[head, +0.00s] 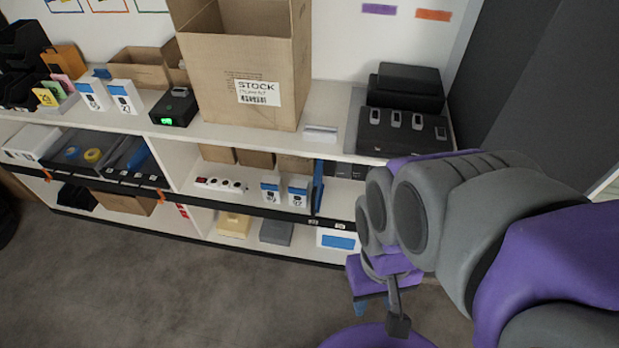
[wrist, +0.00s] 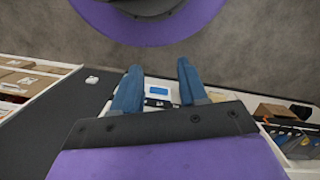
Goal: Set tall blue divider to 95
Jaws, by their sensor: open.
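The tall blue divider (head: 318,187) stands upright on the middle shelf, to the right of two small white-and-blue boxes. I cannot read a number at its foot. My gripper (head: 371,302) hangs low in front of the shelf unit, right of the divider and apart from it. In the wrist view my gripper (wrist: 159,68) shows two blue fingers spread apart with nothing between them. I cannot make out the divider in the wrist view.
The white-and-blue boxes (head: 284,193) and a white strip with dark round spots (head: 221,184) share the middle shelf. A large STOCK carton (head: 240,65) stands on the top shelf. A dark case (head: 402,130) is at the right. Grey floor (head: 180,270) in front is clear.

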